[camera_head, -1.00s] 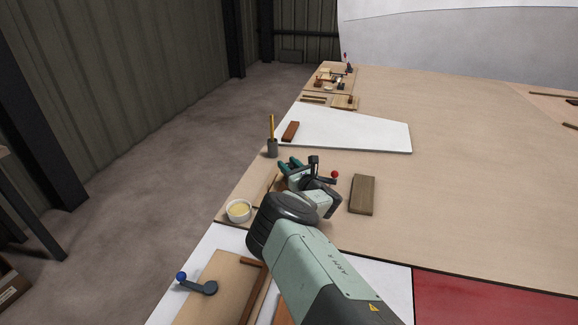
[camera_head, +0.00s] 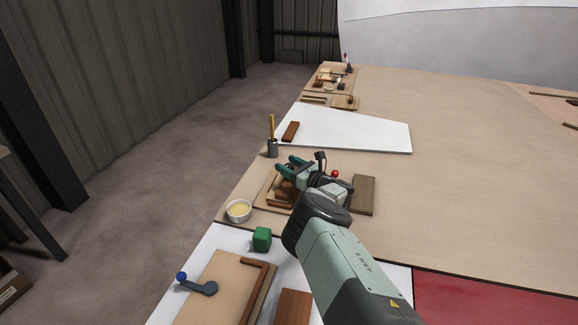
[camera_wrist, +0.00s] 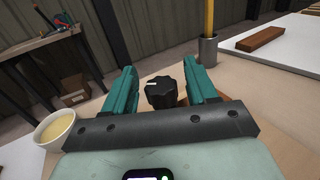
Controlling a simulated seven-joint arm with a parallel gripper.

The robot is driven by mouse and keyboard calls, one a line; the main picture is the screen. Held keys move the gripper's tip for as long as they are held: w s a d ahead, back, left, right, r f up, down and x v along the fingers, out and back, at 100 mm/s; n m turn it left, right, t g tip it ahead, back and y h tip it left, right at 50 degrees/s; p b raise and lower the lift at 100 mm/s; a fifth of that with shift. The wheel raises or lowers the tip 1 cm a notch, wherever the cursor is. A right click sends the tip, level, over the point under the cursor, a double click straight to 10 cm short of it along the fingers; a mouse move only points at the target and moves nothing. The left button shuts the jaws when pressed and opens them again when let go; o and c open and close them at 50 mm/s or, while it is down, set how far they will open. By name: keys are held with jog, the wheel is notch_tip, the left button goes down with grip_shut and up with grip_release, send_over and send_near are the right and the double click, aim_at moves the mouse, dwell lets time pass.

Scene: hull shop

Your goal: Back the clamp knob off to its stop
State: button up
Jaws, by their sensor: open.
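The clamp knob (camera_wrist: 162,92) is black and lobed with a white mark on top. It shows in the wrist view between the two teal fingers of my gripper (camera_wrist: 160,88), with gaps on both sides. My gripper (camera_head: 289,164) is open in the head view, above a small board (camera_head: 261,200) with brown wooden pieces (camera_head: 283,198). The knob is hidden or too small to make out in the head view. I cannot tell whether the fingers are down at the knob's height.
A white bowl (camera_head: 238,210) stands left of the board; a grey cup (camera_head: 272,148) with a yellow stick stands behind. In front are a green block (camera_head: 262,239) and a blue-knobbed crank (camera_head: 198,285).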

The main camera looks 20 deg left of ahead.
jog(key=v, duration=1)
jog(key=shift+s+d, duration=0.15)
jog(key=shift+d, duration=0.2)
